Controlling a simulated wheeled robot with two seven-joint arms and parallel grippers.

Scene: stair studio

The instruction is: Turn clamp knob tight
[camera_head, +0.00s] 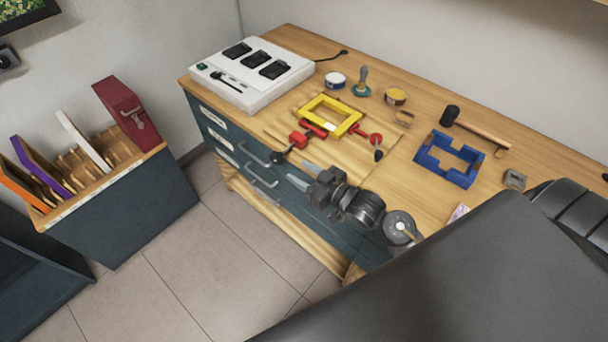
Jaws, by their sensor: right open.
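A yellow square frame (354,126) lies on the wooden workbench. A red clamp (299,139) sits at its front left corner, with a dark knob (278,158) sticking out over the bench's front edge. A second red clamp (375,138) stands at the frame's right side, with its own dark knob (379,155). My right gripper (302,175) is open and empty in front of the bench edge. Its fingers point left, just below and right of the left clamp's knob, apart from it in the picture. My left gripper is not in view.
A white charger box (285,87) stands at the bench's left end. A blue frame (430,165), a mallet (480,130), small tins (336,80) and a brush (362,82) lie behind and right. Drawer handles (262,180) project below. A slotted rack (120,200) stands left.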

